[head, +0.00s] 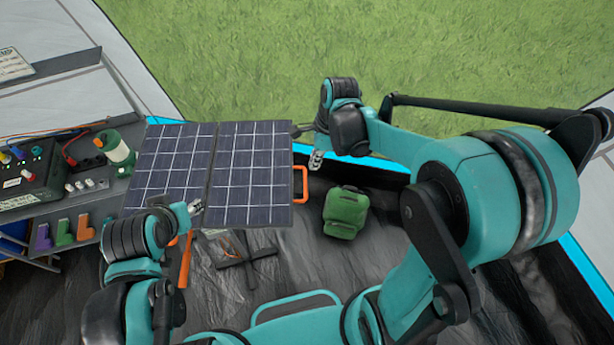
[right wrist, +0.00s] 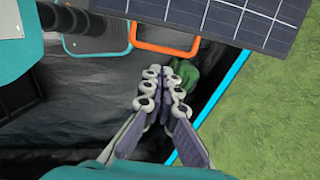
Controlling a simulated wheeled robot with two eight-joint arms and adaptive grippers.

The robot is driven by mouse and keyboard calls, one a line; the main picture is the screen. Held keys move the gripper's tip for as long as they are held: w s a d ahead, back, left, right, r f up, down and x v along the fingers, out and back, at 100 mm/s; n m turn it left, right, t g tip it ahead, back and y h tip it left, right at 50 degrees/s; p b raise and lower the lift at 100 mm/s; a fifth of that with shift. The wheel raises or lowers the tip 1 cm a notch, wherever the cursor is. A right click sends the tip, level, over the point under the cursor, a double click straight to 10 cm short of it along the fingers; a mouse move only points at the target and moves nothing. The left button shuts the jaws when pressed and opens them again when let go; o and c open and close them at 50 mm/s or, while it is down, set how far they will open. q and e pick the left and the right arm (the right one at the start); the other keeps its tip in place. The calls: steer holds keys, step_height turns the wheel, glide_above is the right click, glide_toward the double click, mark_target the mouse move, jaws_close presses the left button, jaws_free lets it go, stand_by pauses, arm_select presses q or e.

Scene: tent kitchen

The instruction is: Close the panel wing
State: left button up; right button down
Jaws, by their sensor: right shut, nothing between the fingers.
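The dark blue solar panel (head: 250,175) lies unfolded in the head view, its two wings side by side with a seam between them. The right wing's corner also shows at the top of the right wrist view (right wrist: 240,18). My right gripper (head: 316,160) is just beyond the panel's right edge, apart from it. In the right wrist view its fingers (right wrist: 166,88) are shut together with nothing between them. My left gripper (head: 196,207) is at the panel's lower edge near the seam; whether it touches the panel or is open is unclear.
An orange handle (head: 300,184) shows by the panel's right edge. A green bag (head: 346,212) lies on the dark floor. At left, a shelf holds a green-grey power box (head: 28,180), a spool (head: 118,148) and colored clips (head: 63,232). Grass is visible beyond the tent edge.

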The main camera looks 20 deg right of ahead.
arm_select(q)
steer(key=shift+w+a+f+b, duration=0.1)
steer(key=shift+w+f+b, duration=0.05)
steer(key=shift+f+b, duration=0.3)
arm_select(e)
step_height(320, 180, down, 9)
steer(key=a, duration=0.2)
steer(key=shift+w+f, duration=0.15)
steer(key=shift+w, duration=0.15)
arm_select(q)
steer(key=shift+f, duration=0.1)
arm_select(e)
steer(key=shift+d, duration=0.1)
